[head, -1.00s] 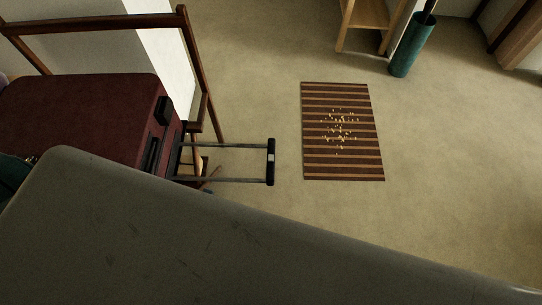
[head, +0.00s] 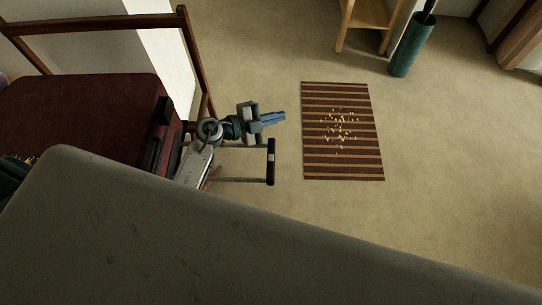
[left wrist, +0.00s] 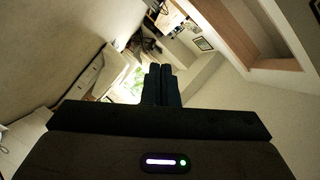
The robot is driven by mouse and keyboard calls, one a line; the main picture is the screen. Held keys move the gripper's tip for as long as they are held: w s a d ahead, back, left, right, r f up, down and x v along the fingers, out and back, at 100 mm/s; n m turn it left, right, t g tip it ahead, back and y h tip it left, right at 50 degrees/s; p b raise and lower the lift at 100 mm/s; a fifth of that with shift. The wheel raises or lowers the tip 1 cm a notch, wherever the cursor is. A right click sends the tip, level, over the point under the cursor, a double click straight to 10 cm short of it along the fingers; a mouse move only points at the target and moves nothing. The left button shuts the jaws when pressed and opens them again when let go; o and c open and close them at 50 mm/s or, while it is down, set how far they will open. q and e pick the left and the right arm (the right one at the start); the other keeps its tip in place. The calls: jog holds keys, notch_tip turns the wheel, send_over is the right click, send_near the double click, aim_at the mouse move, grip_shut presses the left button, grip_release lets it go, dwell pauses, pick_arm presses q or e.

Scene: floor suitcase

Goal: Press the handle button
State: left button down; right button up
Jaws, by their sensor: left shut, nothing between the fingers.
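A dark red suitcase (head: 75,112) lies at the left in the head view. Its pull handle is extended to the right on two rods. The dark handle grip (head: 271,175) has a small light button (head: 271,157) near its middle. My left gripper (head: 283,116) appears just above the grip's upper end in the picture, with its blue fingers shut, empty and pointing right. My left arm hides part of the upper rod. In the left wrist view the shut fingers (left wrist: 161,72) lie side by side; neither handle nor button shows there. My right gripper is not in view.
A striped mat (head: 342,165) with small yellowish bits on it lies right of the handle. A wooden frame (head: 194,65) stands behind the suitcase. A teal cylinder (head: 408,48) and wooden stand (head: 366,14) are at the back. Carpet around the mat is clear.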

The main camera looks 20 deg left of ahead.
pick_arm(q)
notch_tip(320, 180, down, 6)
jog(key=s+a+m+g+y, duration=0.1)
jog(key=s+m+g+y, duration=0.15)
jog(key=g, duration=0.45)
jog(key=b, duration=0.8)
send_over(268, 158)
jog(key=shift+y, duration=0.45)
notch_tip(268, 158, down, 8)
jog(key=shift+w+a+f, duration=0.1)
jog(key=shift+w, duration=0.05)
jog(key=shift+f+b, duration=0.3)
jog(key=shift+f, duration=0.25)
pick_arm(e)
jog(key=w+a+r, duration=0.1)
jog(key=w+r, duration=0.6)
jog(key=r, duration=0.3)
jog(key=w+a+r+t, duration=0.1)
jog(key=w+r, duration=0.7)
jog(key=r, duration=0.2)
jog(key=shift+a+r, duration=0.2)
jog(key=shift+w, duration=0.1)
pick_arm(q)
jog(key=shift+f, duration=0.4)
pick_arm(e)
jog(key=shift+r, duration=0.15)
